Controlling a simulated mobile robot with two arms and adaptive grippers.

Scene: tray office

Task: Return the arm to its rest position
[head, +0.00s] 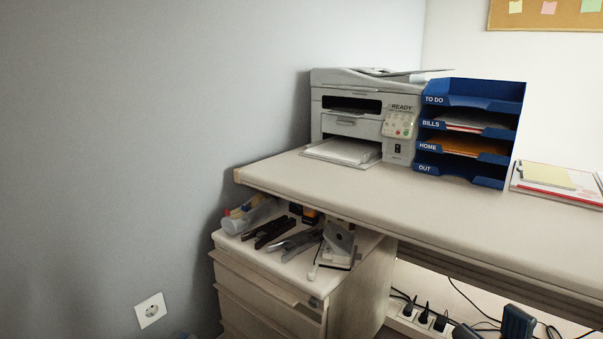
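Two dark fingertips of my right gripper (491,328) show at the bottom edge, right of the middle. They stand apart with a gap between them, so it looks open, and I see nothing held in the gap. They appear below the desk's front edge, in front of the cables there. The rest of this gripper and its arm are below the picture. I cannot make out my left gripper.
The desk (330,188) carries a printer (345,100), a blue tray stack (432,113) and papers (553,188). A drawer cabinet (262,303) holding staplers and a hole punch stands below left. A power strip (405,321) with plugs lies under the desk. The left wall has a socket (150,310).

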